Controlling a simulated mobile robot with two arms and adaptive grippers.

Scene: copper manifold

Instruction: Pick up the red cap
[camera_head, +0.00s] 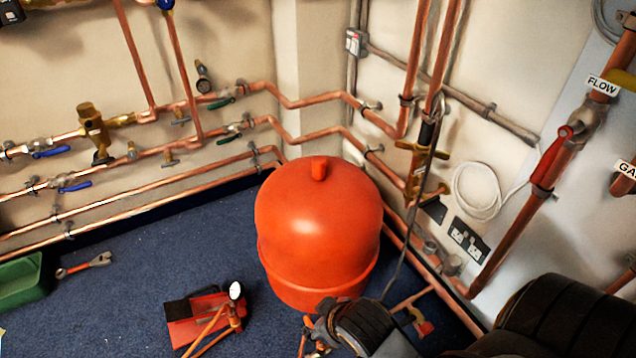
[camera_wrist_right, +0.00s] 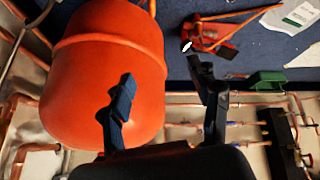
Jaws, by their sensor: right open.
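A small red cap (camera_head: 319,168) stands upright on top of the large red tank (camera_head: 318,235). My right gripper (camera_head: 322,322) is low in the head view, in front of the tank's lower edge and well below the cap. The right wrist view shows its two dark fingers (camera_wrist_right: 165,88) spread apart with nothing held between them. The tank (camera_wrist_right: 110,65) fills the left of that view, and one finger overlaps it. I cannot make out the cap in the wrist view. My left gripper is not in view.
Copper pipes (camera_head: 290,102) with valves run along the walls behind and right of the tank. A red tool with a gauge (camera_head: 205,315), a wrench (camera_head: 84,265) and a green tray (camera_head: 22,282) are on the blue floor. Floor left of the tank is mostly clear.

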